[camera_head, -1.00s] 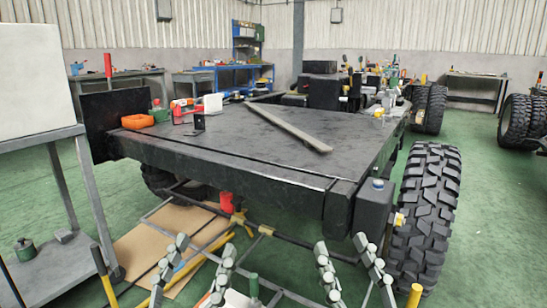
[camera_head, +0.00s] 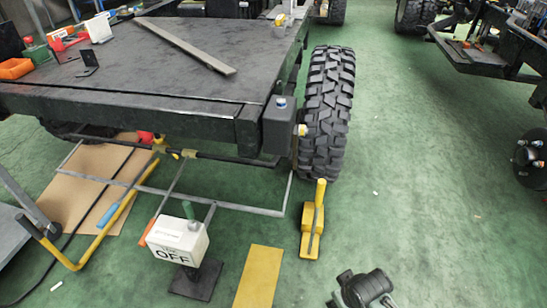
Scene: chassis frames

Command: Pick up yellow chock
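The yellow chock (camera_head: 311,236) rests on the green floor just in front of the big tyre. Its yellow handle stands upright and a dark strip runs along its top. Nothing touches it. A dark rounded part (camera_head: 362,288) at the bottom edge, below and to the right of the chock, may be my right gripper. It is cut off by the frame, so its fingers cannot be made out. It is apart from the chock. My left gripper is out of view.
The black chassis (camera_head: 190,60) and its tyre (camera_head: 325,112) stand behind the chock. A white box marked OFF (camera_head: 178,243) and a flat yellow plate (camera_head: 258,277) lie to its left. A grey floor frame (camera_head: 250,210) is nearby. The floor to the right is clear.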

